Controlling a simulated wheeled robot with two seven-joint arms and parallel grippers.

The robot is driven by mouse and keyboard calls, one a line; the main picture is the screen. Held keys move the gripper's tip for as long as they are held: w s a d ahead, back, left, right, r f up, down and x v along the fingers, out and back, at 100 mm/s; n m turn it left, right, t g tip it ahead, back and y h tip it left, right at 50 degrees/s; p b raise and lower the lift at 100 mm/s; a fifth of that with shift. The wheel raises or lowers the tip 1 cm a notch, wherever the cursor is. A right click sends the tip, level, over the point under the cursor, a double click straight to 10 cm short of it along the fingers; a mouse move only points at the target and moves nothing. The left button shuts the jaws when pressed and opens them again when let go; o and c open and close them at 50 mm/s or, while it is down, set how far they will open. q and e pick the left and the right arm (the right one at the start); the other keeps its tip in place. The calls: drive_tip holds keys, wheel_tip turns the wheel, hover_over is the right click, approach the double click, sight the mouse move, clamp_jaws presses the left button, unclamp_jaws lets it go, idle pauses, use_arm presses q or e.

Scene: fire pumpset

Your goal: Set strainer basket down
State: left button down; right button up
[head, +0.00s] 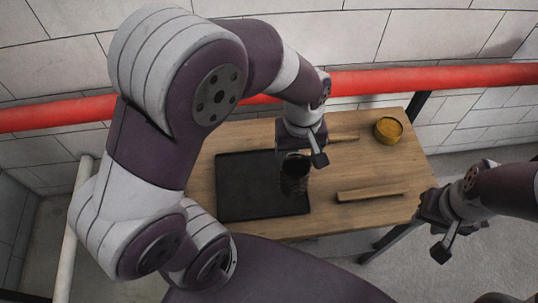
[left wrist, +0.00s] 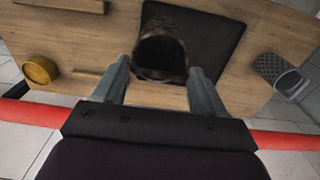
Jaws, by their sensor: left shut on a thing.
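The strainer basket (head: 294,178) is a dark, mesh-like cylinder, seen at the right edge of a flat black tray or mat (head: 236,187). My left gripper (head: 297,157) is shut on its upper part from above. In the left wrist view the basket (left wrist: 161,55) stands between the two fingers, its round dark opening facing the camera. The black mat (left wrist: 222,38) lies behind and beside it. I cannot tell whether the basket's bottom touches the mat. My right gripper (head: 440,228) is off the table's right edge, with no object seen in it; its jaw gap is unclear.
The wooden table (head: 330,219) holds a round yellow-brown tin (head: 389,130) and a wooden bar (head: 370,195). A grey mesh container (left wrist: 279,74) shows at the right in the left wrist view. A red pipe (head: 431,79) runs behind the table.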

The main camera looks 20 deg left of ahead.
use_arm(q)
drive_tip(key=w+a+f+p, duration=0.1)
drive_tip(key=w+a+f, duration=0.1)
drive_tip(key=a+f, duration=0.5)
drive_tip(key=shift+w+a+f+p, duration=0.3)
drive_tip(key=shift+w+f, duration=0.1)
drive_tip(key=shift+f, duration=0.55)
drive_tip(key=shift+s+f, duration=0.1)
drive_tip(key=shift+f, duration=0.1)
drive_tip(key=shift+c, duration=0.3)
unclamp_jaws()
drive_tip(key=shift+r, duration=0.1)
